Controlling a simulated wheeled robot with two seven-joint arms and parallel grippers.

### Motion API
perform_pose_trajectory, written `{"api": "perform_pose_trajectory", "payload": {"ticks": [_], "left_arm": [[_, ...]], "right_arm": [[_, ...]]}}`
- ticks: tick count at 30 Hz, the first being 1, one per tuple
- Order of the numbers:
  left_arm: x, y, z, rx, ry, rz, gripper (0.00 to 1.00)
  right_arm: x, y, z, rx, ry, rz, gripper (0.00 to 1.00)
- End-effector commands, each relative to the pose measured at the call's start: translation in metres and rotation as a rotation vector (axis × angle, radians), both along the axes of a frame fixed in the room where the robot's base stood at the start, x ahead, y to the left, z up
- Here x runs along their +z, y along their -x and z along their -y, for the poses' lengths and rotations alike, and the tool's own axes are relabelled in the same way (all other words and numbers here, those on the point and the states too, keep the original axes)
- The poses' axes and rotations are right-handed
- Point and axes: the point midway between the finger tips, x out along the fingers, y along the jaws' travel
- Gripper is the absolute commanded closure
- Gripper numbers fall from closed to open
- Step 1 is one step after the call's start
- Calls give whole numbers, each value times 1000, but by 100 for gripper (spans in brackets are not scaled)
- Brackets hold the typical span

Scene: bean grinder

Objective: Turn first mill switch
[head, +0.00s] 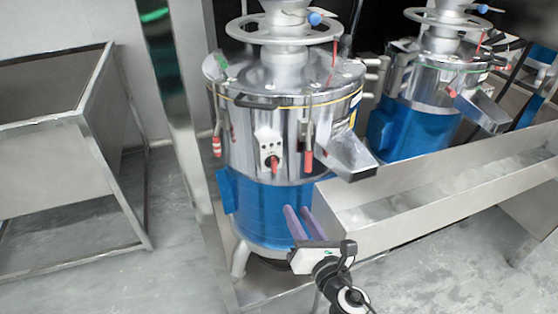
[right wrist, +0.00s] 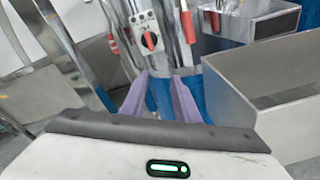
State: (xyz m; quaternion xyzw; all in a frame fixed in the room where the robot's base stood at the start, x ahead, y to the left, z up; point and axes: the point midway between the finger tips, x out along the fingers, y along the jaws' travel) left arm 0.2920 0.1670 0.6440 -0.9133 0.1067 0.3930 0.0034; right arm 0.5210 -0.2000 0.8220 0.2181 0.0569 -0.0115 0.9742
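The first mill (head: 285,130) is a shiny steel drum on a blue base, near the middle of the head view. Its switch (head: 270,152) is a light box with a red knob on the drum's front; it also shows at the top of the right wrist view (right wrist: 149,39). My right gripper (head: 296,222) has two purple fingers, apart and empty, in front of the blue base and below the switch. In the right wrist view its fingers (right wrist: 165,85) point up toward the mill, with the knob above and between them. My left gripper is not in view.
A second mill (head: 425,100) stands behind to the right. A long steel trough (head: 400,222) runs right from the first mill, close beside my right gripper. Red-handled clamps (head: 308,160) flank the switch. A steel bin on a frame (head: 85,120) stands at left; floor between is clear.

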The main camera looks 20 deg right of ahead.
Motion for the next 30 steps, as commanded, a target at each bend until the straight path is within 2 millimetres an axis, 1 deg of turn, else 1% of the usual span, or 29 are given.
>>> {"api": "perform_pose_trajectory", "payload": {"ticks": [1,3,6,7,11,18,21,25,30], "left_arm": [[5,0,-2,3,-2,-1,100],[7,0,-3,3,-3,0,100],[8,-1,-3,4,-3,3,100],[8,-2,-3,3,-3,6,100],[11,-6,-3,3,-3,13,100],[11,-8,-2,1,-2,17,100],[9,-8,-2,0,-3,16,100],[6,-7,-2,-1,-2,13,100],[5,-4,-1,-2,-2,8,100]], "right_arm": [[19,-10,-2,22,135,41,72],[32,-17,-4,43,287,81,72],[43,-25,-7,55,409,115,72],[45,-27,-7,57,426,120,72],[46,-43,-8,56,446,126,72],[45,-87,-9,55,440,124,72],[45,-104,-10,56,439,124,72],[44,-119,-11,56,439,123,72],[44,-127,-11,57,439,122,72]]}}
